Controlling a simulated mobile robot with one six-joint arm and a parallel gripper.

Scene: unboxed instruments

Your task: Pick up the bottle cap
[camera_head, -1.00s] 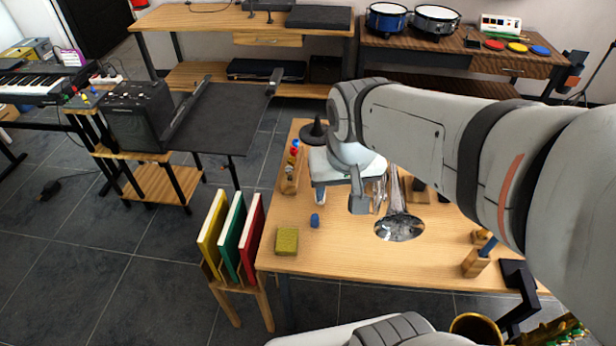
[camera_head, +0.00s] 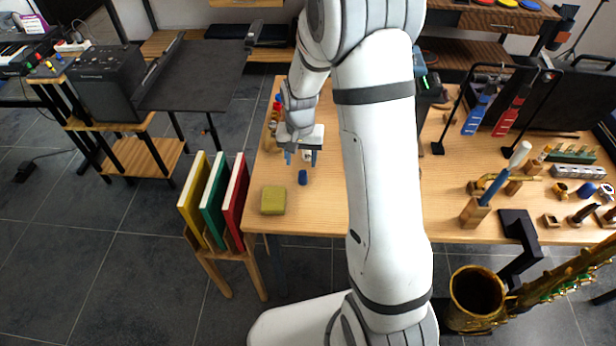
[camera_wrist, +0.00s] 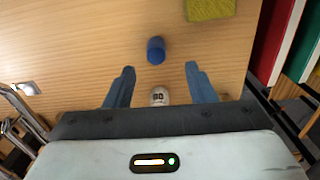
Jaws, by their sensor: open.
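A small blue cylinder (camera_head: 303,177), which looks like the bottle cap, stands on the left part of the wooden table (camera_head: 330,215). It also shows in the wrist view (camera_wrist: 156,50), just beyond my fingertips and apart from them. My gripper (camera_head: 300,157) is open above the table, with blue fingers spread and pointing down. In the wrist view my gripper (camera_wrist: 160,70) has nothing clamped between its fingers. A small white round item with dark marks (camera_wrist: 159,96) lies between the finger bases in that view, partly hidden by my gripper body.
A yellow-green sponge (camera_head: 273,200) lies near the table's left front corner. Yellow, green and red books (camera_head: 213,200) stand in a rack beside that edge. Small bottles (camera_head: 275,110) line the left edge behind my gripper. Tools and a pen block (camera_head: 474,213) fill the right side.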

